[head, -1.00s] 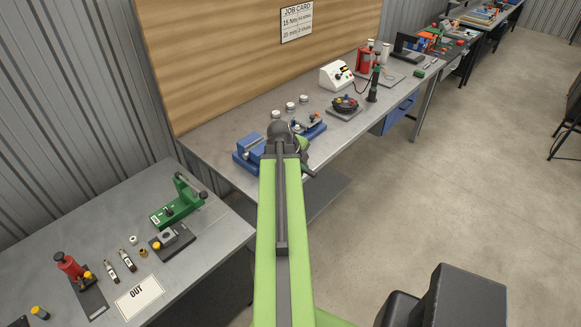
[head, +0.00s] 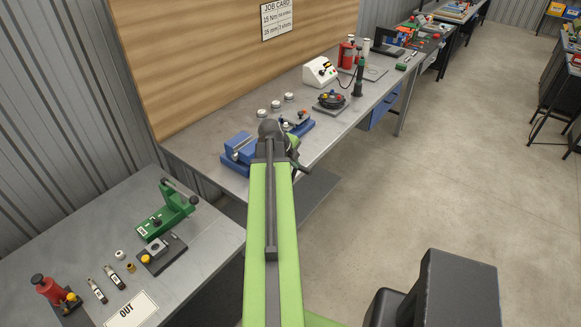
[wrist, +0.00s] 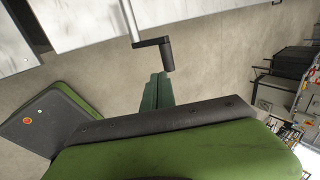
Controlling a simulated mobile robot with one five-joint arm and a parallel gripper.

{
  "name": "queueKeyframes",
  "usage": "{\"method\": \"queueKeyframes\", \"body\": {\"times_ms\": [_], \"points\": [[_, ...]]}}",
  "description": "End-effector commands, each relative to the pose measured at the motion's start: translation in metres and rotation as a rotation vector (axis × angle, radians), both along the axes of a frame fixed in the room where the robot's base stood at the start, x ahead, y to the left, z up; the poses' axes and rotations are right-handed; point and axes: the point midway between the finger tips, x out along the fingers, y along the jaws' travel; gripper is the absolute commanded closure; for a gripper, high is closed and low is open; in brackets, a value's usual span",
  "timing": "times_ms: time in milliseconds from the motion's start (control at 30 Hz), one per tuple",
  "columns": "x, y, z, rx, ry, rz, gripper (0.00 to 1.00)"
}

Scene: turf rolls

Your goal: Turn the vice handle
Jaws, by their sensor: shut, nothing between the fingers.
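The blue vice (head: 238,150) sits on the long grey bench, partly covered by my arm in the head view. In the wrist view a crank handle (wrist: 154,43) with a metal rod and a black grip (wrist: 168,54) sticks out past a pale bench edge. It looks like the vice handle. My gripper (wrist: 160,76) is shut, with its green fingers pointing at the grip. In the picture the fingertips lie just below the grip, with a small gap. I cannot tell the gap in depth. In the head view the gripper is mostly hidden behind my arm.
The long bench (head: 205,155) also holds a blue fixture (head: 297,122), a round dark fixture (head: 331,101) and a white box (head: 320,72). A nearer bench (head: 60,240) carries a green press (head: 168,212) and a red jack (head: 52,291). Open floor lies to the right.

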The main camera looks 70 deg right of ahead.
Motion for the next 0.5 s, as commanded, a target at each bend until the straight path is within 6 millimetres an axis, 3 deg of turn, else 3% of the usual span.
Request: {"method": "queueKeyframes", "body": {"times_ms": [33,167,300,500], "points": [[0.000,-0.007,-0.021,0.000,0.000,0.000,1.00],[-0.004,-0.021,-0.045,0.000,0.000,0.001,1.00],[-0.008,-0.039,-0.056,0.000,0.001,0.003,1.00],[-0.010,-0.045,-0.058,0.000,0.001,0.004,1.00]]}}
